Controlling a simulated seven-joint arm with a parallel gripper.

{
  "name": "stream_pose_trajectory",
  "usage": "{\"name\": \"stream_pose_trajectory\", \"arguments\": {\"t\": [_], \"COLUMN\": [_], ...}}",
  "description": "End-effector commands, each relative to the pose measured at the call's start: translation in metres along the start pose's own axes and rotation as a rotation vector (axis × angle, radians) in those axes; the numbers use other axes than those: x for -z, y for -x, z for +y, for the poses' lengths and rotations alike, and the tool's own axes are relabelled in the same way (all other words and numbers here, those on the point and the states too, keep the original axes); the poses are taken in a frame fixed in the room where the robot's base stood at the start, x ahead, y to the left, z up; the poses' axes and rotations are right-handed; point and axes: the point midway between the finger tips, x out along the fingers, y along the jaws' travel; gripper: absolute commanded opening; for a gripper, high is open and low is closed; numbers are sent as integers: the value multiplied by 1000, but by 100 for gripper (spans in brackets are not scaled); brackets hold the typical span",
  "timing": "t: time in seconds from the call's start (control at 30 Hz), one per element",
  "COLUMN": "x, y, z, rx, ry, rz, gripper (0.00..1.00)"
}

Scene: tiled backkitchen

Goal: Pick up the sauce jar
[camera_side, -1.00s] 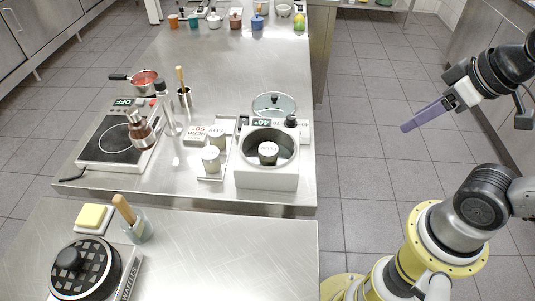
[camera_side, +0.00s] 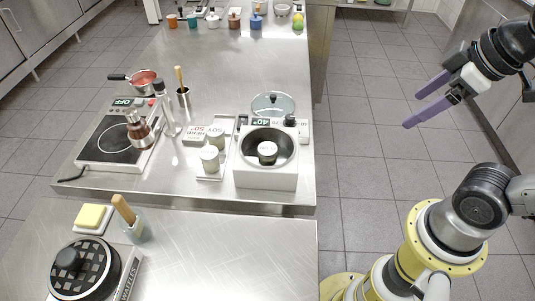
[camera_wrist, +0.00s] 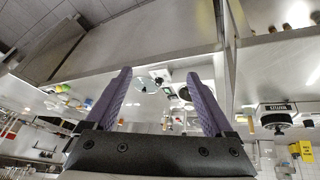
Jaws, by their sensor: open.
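A small jar with a pale, dark-lettered lid (camera_side: 267,149) stands inside the round well of the white warmer (camera_side: 266,178); its lettering is too small to read, so I cannot tell for sure that it is the sauce jar. Another pale jar (camera_side: 210,159) stands on a small white stand left of the warmer. My gripper (camera_side: 411,110) is at the right, over the floor, well away from the counter and both jars. Its two purple fingers are apart with nothing between them. The wrist view also shows the open gripper (camera_wrist: 159,74), with the counter far beyond.
A glass lid (camera_side: 273,104) lies behind the warmer. A waffle iron (camera_side: 83,268) sits on the front counter. Its right part is clear.

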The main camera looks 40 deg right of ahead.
Motion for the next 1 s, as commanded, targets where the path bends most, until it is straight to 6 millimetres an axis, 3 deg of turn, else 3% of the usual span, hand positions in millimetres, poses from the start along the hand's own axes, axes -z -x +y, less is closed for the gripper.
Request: {"name": "stream_pose_trajectory", "arguments": {"t": [0.13, 0.3, 0.47, 0.6, 0.8, 1.0], "x": [42, 101, 159, 199, 224, 216], "y": [12, 10, -13, -47, -96, -121], "z": [5, 0, -19, -49, -94, -117], "rx": [36, 114, 211, 296, 376, 417], "ry": [260, 584, 878, 1076, 1195, 1237], "rz": [-38, -95, -150, -197, -261, -309], "gripper": [87, 87, 87, 87, 87, 87]}}
